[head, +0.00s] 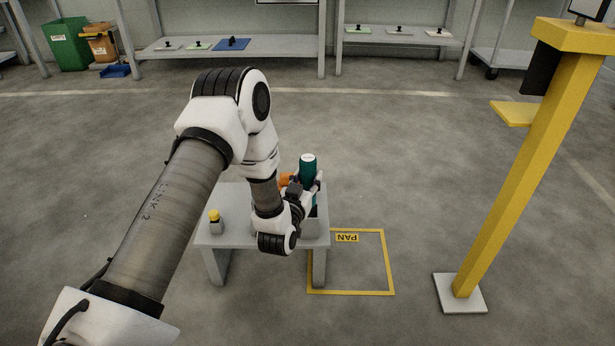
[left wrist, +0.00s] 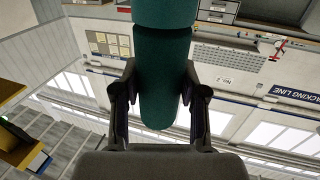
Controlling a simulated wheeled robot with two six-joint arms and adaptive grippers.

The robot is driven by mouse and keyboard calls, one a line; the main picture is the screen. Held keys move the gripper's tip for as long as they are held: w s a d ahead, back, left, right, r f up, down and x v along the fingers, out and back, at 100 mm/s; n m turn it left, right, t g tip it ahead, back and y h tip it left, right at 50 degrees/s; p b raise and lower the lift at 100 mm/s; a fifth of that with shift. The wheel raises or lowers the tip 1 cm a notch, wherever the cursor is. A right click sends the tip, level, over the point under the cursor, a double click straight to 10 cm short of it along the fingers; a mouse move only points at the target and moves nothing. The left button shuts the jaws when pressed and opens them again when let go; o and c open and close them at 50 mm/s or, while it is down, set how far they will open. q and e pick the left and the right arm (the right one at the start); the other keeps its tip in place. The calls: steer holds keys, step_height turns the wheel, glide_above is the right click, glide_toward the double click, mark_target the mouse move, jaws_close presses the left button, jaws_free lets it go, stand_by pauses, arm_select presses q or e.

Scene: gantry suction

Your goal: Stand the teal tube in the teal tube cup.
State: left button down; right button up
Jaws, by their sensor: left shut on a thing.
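The teal tube (head: 308,170) stands roughly upright above the small grey table, with a white top end. My left gripper (head: 307,187) is shut on it from the near side. In the left wrist view the tube (left wrist: 163,60) runs between the two fingers of the gripper (left wrist: 160,82), with a wider teal part at the top of the picture. The tube's lower end is hidden behind my gripper in the head view. I cannot make out the teal tube cup for certain. My right gripper is not in view.
The grey table (head: 225,197) holds a small yellow-topped item (head: 215,221) at its left and an orange item (head: 285,180) behind my wrist. A yellow floor frame (head: 388,262) lies to the right. A yellow post (head: 515,175) stands farther right. Shelves line the back.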

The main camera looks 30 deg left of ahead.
arm_select(q)
steer(key=shift+f+b, duration=1.4)
steer(key=shift+f, duration=0.9)
steer(key=c, duration=0.5)
jaws_free()
steer(key=shift+c, duration=0.2)
steer(key=shift+s+f, duration=0.1)
steer(key=shift+s, duration=0.05)
steer(key=v, duration=1.1)
steer(key=shift+s, duration=0.25)
steer(key=shift+d, duration=0.1)
